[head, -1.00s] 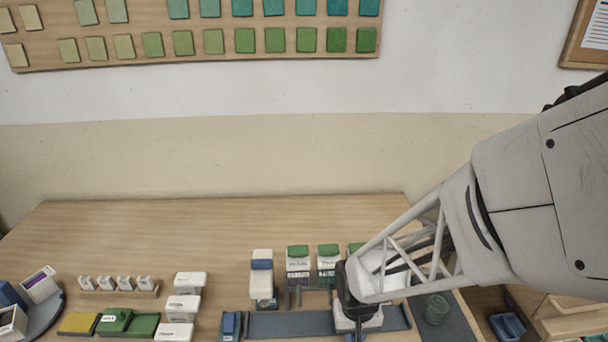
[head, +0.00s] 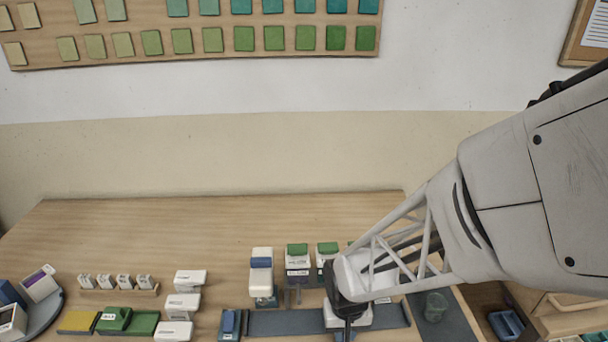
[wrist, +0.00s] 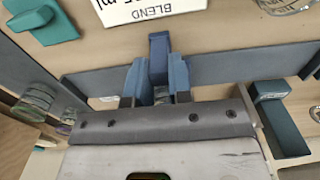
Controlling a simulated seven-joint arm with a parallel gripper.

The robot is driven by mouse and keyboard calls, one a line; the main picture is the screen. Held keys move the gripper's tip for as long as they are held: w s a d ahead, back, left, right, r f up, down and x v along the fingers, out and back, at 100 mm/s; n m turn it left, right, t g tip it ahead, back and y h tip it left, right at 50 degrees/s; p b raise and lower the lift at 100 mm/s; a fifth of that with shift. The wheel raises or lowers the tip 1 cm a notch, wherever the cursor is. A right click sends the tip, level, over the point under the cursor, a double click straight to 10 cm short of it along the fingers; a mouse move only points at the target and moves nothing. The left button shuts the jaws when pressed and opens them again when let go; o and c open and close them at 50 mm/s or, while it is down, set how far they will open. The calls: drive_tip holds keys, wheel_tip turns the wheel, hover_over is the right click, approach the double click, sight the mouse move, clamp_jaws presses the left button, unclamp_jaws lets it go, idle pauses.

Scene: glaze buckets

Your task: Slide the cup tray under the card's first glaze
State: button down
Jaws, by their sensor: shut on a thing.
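In the wrist view, my gripper (wrist: 158,82) has its two blue fingers closed around an upright dark blue post (wrist: 158,48), which appears to be the cup tray's handle. The rest of the tray is hidden, and I cannot tell whether a cup stands on it. In the head view my gripper (head: 347,331) is over the long dark rail (head: 285,322) at the table's front. Green-topped glaze dispensers (head: 298,262) (head: 327,262) stand behind the rail. A white card (wrist: 150,8) reading "BLEND" and "ml" is partly seen at the wrist view's top.
A blue-and-white dispenser (head: 261,275) stands left of the green ones. White blocks (head: 183,303) and a green box (head: 116,320) lie farther left. A clear cup (head: 436,306) stands on a dark mat at right. The back of the table is clear.

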drive_tip(key=shift+a, duration=1.15)
drive_tip(key=c, duration=1.1)
unclamp_jaws()
drive_tip(key=shift+r, duration=0.1)
wheel_tip(320, 180, up, 7)
drive_tip(key=shift+f, duration=0.1)
